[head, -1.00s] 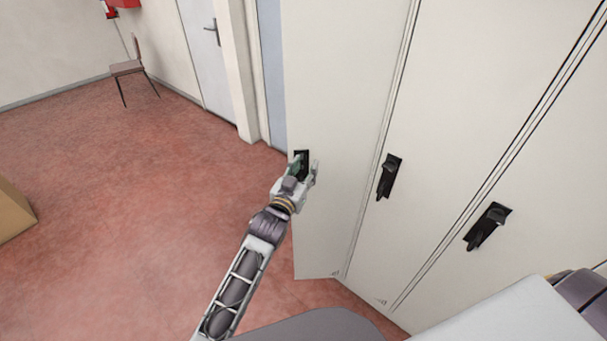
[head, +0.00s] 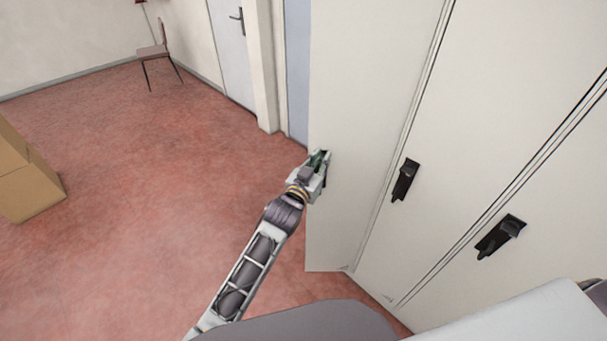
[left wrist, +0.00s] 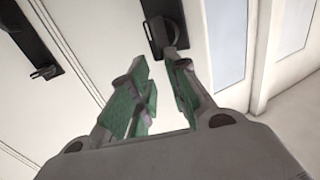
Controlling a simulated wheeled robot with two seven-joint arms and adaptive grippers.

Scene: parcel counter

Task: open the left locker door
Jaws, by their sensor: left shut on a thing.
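The left locker door (head: 355,130) is a tall cream panel. Its bottom edge runs at an angle to the other doors, so it stands swung outward from the row, with its free edge at the left. My left gripper (head: 320,160) is at that free edge, shut on the door's black handle, which it mostly hides in the head view. In the left wrist view, the handle (left wrist: 162,22) shows just beyond the green-padded fingertips (left wrist: 160,80). My right gripper is not in view.
Two more locker doors with black handles (head: 405,180) (head: 498,237) stand to the right. Cardboard boxes (head: 30,185) are at the far left and a chair (head: 154,52) is at the back. The red floor (head: 170,190) left of my arm is clear.

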